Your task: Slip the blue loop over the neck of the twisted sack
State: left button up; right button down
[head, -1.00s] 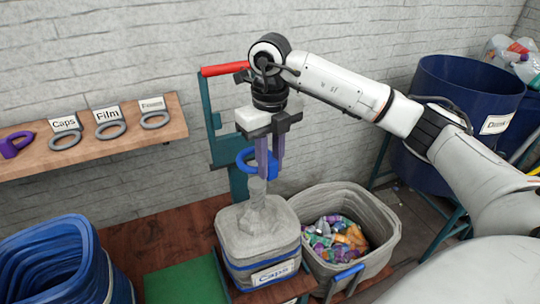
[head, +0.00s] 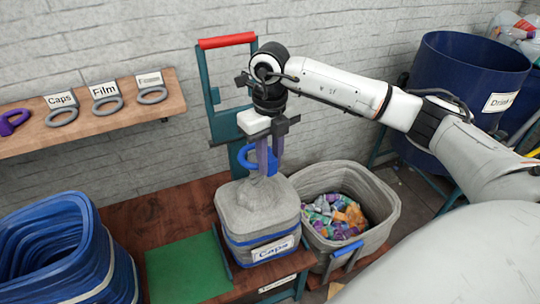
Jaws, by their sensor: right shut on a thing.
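The blue loop (head: 245,160) is held in my right gripper (head: 268,170), whose purple fingers point down and are shut on it. The twisted sack (head: 240,207) is grey and sits in a bin with a blue band and a "Caps" label (head: 272,249). Its neck rises right under the loop and fingers. The fingers hide the neck's top, so I cannot tell whether the loop is around the neck or just above it. My left gripper is not in view.
A shelf (head: 90,128) at left holds grey rings with labels and a purple ring. An open grey bin (head: 385,205) of colourful pieces stands right of the sack. Stacked blue bins (head: 60,250), a green mat (head: 187,270) and a blue drum (head: 455,85) stand around. A teal, red-handled frame (head: 212,90) stands behind.

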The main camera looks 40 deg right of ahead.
jog(key=shift+f+b, duration=2.65)
jog(key=shift+f, duration=1.45)
jog(key=c, duration=1.5)
grip_release()
jog(key=shift+o, duration=0.2)
jog(key=shift+r, duration=0.1)
notch_tip(320, 180, up, 10)
jog(key=shift+r, duration=0.1)
